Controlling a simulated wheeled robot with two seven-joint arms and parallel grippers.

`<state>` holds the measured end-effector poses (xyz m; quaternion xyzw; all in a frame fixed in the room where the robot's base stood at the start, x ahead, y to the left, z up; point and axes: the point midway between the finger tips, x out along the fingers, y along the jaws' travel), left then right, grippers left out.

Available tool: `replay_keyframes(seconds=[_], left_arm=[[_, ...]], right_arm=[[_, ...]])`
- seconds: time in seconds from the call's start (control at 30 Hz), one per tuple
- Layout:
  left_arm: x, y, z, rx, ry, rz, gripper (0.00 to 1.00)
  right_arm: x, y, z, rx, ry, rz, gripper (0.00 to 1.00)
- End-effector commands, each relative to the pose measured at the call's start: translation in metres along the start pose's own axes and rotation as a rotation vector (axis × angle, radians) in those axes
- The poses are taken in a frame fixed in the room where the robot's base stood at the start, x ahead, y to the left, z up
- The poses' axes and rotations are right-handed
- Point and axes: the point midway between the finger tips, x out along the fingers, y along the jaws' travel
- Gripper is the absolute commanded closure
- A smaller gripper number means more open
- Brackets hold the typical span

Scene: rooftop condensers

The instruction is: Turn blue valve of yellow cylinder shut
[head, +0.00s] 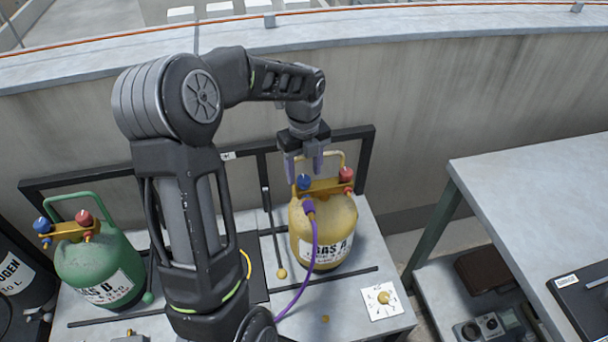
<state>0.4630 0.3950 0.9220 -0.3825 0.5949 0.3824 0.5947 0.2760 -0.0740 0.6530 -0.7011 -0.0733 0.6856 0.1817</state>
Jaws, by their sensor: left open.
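The yellow cylinder (337,240), labelled GAS A, stands upright on the light bench (349,310). Its blue valve (304,182) sits at the top left and its red valve (346,175) at the top right. A purple hose (313,245) runs from a fitting just under the blue valve down to the bench. My left gripper (305,170) points down over the blue valve with its fingers apart, one on each side of the knob's top in this view. I cannot tell whether they touch it. My right gripper is not in view.
A green cylinder (98,262) with blue and red valves stands at the left. A dark rail frame (357,140) runs behind the cylinders. A white card with a yellow knob (382,299) lies at the front right. A grey table (530,200) stands at the right.

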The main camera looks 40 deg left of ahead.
Motion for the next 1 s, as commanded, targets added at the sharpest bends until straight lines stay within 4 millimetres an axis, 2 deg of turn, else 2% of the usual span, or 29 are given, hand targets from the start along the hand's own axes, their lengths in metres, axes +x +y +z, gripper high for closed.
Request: replay_keyframes(seconds=[0.2, 0.33, 1.0], left_arm=[[-0.037, -0.001, 0.000, 0.001, -0.003, -0.004, 0.47], [-0.051, -0.001, 0.000, 0.000, -0.002, -0.002, 0.47], [-0.056, 0.000, 0.000, 0.001, -0.001, 0.000, 0.47]], right_arm=[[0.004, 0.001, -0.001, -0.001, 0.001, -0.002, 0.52], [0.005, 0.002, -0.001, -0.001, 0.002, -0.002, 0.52], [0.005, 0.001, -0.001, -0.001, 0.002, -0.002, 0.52]])
